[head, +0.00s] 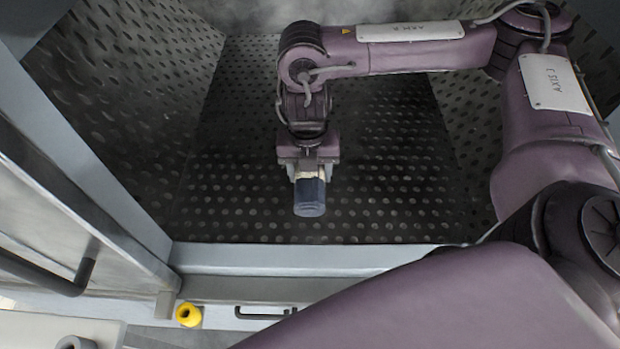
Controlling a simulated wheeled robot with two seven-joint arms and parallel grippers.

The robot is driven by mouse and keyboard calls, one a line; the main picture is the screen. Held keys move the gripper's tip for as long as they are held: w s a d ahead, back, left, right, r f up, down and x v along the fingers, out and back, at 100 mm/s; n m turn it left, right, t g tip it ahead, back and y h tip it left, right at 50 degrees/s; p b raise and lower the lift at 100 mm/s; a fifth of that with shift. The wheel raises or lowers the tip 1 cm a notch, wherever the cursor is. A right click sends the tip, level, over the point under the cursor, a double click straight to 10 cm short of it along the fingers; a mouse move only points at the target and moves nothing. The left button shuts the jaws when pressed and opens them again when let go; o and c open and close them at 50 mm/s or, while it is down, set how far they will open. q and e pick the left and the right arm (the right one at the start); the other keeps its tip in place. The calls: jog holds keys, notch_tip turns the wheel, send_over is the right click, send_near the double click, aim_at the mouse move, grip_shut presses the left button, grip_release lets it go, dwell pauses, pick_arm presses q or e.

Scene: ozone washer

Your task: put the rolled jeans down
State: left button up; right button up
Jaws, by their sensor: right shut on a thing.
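The rolled jeans (310,197) are a short dark-blue roll with a pale part at the top, seen near the middle of the head view. My right gripper (309,172) is shut on the top of the roll and points down. The roll hangs below the fingers over the perforated dark metal floor (390,215) of the chamber. I cannot tell whether its lower end touches the floor. My left gripper is not in view.
Perforated metal walls (120,100) enclose the chamber on the left, back and right. A pale front sill (290,257) edges it. A door with a dark handle (80,275) stands at left. A yellow ring-shaped object (188,315) is below the sill. The floor around the roll is clear.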

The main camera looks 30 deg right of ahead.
notch_tip(320, 180, down, 2)
jog(key=shift+s+f+b, duration=0.1)
jog(key=shift+f+b, duration=0.15)
jog(key=shift+b, duration=0.05)
jog(key=shift+f, duration=0.4)
jog(key=shift+f, duration=0.15)
jog(key=o, duration=1.2)
jog(key=shift+r, duration=0.55)
jog(key=r+p, duration=0.1)
jog(key=r, duration=1)
jog(key=shift+a+r+p, duration=0.15)
jog(key=shift+a+p, duration=0.05)
jog(key=shift+p, duration=0.15)
